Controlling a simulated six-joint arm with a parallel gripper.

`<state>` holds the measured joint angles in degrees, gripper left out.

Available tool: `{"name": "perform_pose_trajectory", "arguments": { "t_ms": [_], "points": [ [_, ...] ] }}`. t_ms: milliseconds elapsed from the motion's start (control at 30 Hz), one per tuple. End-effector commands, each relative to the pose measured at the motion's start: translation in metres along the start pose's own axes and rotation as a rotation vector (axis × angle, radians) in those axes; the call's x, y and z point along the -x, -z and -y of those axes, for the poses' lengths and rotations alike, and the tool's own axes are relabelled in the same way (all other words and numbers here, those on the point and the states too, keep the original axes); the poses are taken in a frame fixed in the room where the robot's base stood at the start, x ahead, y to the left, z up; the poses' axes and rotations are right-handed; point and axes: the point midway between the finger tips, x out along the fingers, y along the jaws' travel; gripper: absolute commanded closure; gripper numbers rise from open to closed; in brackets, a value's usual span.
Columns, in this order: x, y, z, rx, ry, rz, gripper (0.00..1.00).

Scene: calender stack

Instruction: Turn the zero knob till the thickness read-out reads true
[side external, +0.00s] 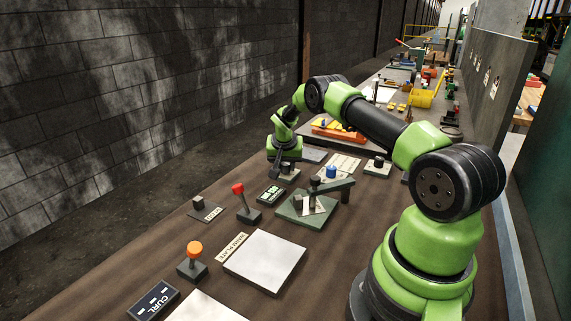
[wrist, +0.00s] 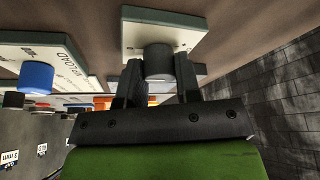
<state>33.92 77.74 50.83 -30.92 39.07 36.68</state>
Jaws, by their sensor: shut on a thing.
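My gripper (side external: 279,168) is low over the bench with its fingers pointing down. In the wrist view my gripper (wrist: 158,82) has one finger on each side of a dark round knob (wrist: 158,58) and is shut on it. The knob stands on a pale plate (wrist: 185,22) with small dark lettering that I cannot read. In the side view this plate (side external: 291,174) shows beside the fingers, which largely hide the knob. A small dark box with a lit green display (side external: 270,193) sits nearer the camera; its digits are too small to read.
A green block with a post and arm (side external: 304,212) stands close by. A blue knob (side external: 331,171) and a black knob (side external: 379,162) are to the right. A red-topped lever (side external: 238,190) and an orange-topped lever (side external: 194,249) stand nearer, beside a bare pale plate (side external: 264,261).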

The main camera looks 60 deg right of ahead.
Motion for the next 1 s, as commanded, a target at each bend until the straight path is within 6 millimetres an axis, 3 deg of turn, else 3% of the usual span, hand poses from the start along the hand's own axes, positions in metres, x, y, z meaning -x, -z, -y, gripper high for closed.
{"name": "perform_pose_trajectory", "arguments": {
  "t_ms": [600, 1000],
  "points": [
    [0.0001, 0.0005, 0.0014, -0.333, -0.137, -0.002, 0.93],
    [0.0002, 0.0003, 0.0010, -0.458, -0.188, 0.000, 0.93]
  ]
}}
